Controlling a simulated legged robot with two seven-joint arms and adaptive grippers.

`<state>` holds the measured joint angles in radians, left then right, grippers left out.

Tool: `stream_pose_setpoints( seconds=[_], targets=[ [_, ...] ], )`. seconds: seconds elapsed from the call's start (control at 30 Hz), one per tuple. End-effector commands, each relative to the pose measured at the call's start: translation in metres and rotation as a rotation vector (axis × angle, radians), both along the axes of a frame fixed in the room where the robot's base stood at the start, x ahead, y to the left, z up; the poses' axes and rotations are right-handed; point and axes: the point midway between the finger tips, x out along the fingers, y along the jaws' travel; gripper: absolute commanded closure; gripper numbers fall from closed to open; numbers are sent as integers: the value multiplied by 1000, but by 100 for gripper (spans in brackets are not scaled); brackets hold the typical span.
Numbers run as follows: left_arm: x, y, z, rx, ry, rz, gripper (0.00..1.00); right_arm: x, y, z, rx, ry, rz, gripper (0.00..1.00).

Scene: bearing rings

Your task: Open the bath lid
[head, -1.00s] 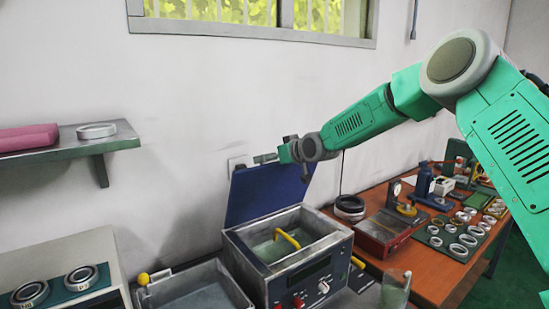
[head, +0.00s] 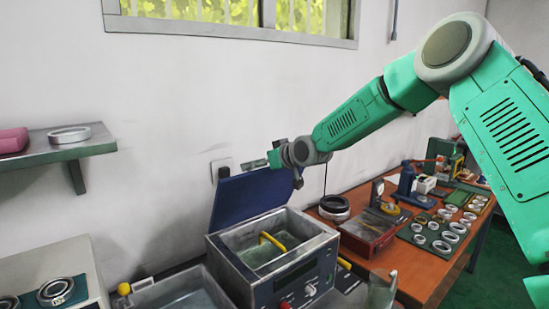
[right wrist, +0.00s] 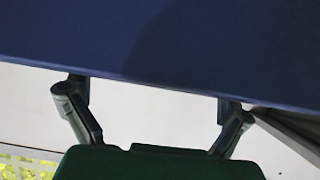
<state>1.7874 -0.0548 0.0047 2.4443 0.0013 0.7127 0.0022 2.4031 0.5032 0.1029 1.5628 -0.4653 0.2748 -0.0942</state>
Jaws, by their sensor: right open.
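The bath (head: 322,239) is a grey box unit with a control panel on its front. Its blue lid (head: 240,197) stands raised at the back, near the wall, and the basin is uncovered. A yellow handle (head: 272,243) shows in the basin. My right gripper (head: 279,160) is at the top edge of the lid, toward its right corner. In the right wrist view the two fingers of this gripper (right wrist: 152,98) are spread apart, with the blue lid (right wrist: 170,45) filling the upper part. Whether they touch it I cannot tell. My left gripper is not in view.
An open grey tank (head: 185,290) with a yellow knob stands left of the bath. A wooden bench (head: 432,275) on the right carries a red tray (head: 365,236), a dark ring stack and several bearing rings.

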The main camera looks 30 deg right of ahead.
Motion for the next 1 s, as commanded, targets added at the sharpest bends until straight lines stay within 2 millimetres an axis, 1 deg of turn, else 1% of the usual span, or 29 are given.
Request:
stream_pose_setpoints(
  seconds=[0.03,0.2,0.3,0.4,0.6,1.0],
  targets=[
    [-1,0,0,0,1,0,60,-11,0,9,2,-6,1,0],
    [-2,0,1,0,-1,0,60,-45,-2,28,2,-15,0,0],
    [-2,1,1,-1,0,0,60,-60,-2,34,1,-15,0,0],
    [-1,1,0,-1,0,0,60,-70,-3,39,-1,-15,0,0],
    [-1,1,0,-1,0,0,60,-79,-4,42,0,-16,-1,0],
    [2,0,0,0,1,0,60,-79,-5,42,1,-17,0,0]
  ],
)
